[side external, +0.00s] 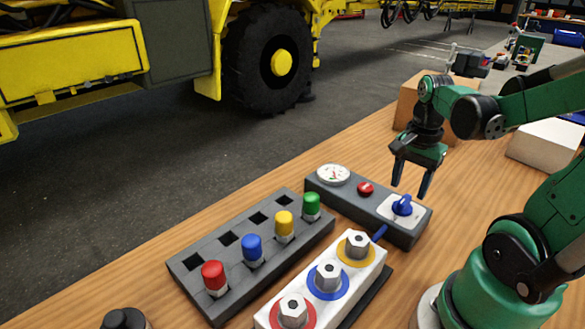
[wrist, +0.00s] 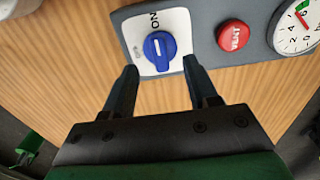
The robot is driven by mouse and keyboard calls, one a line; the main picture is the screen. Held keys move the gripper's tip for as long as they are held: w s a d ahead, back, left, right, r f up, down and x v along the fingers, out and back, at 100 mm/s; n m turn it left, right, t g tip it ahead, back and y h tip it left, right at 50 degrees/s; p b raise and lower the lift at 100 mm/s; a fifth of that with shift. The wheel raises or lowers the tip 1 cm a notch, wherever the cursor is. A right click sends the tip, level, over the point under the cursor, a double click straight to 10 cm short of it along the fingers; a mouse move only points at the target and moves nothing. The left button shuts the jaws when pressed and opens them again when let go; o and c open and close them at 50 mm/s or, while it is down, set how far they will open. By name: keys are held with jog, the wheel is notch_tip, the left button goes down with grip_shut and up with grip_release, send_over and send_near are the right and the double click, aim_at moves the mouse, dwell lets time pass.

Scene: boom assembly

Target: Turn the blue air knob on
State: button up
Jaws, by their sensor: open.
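The blue air knob (side external: 403,205) sits on a white plate at the right end of a grey panel. In the wrist view the knob (wrist: 159,47) shows a short white line. The word ON is printed above it, and a smaller label at its left is too small to read. My gripper (side external: 409,189) is open and points down just above the knob. In the wrist view its two fingertips (wrist: 160,66) lie left and right of the knob's lower side, apart from it, with nothing between them.
The panel also carries a red VENT button (wrist: 233,35) and a round gauge (side external: 333,174). A white block with hex fittings (side external: 329,277) stands in front. A grey rack (side external: 196,263) with coloured caps is at left. Bare wooden table (side external: 470,175) lies right of the panel.

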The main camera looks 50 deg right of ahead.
jog(key=shift+r, duration=1.25)
jog(key=w+a+r+n+t, duration=0.2)
jog(key=w+a+n+t, duration=0.4)
jog(key=a+n, duration=0.7)
jog(key=w+n, duration=0.1)
jog(key=n, duration=0.2)
jog(key=shift+w+n, duration=0.3)
jog(key=shift+w, duration=0.1)
jog(key=o, duration=0.4)
jog(key=shift+w+a+r+n+t, duration=0.2)
jog(key=shift+a+n+t, duration=0.3)
jog(key=shift+a+n, duration=0.1)
jog(key=o, duration=0.3)
jog(key=shift+w+r, duration=0.3)
jog(key=shift+r, duration=0.2)
jog(key=w+d+r+m+g, duration=0.4)
jog(key=d+r+m, duration=0.3)
jog(key=m, duration=0.2)
jog(key=w+d+r+m+g, duration=0.3)
jog(key=w+d+r+m, duration=0.1)
jog(key=d+r+m, duration=0.35)
jog(key=shift+m, duration=0.55)
jog(key=f, duration=1.1)
jog(key=shift+s+a, duration=0.15)
jog(key=shift+a, duration=0.1)
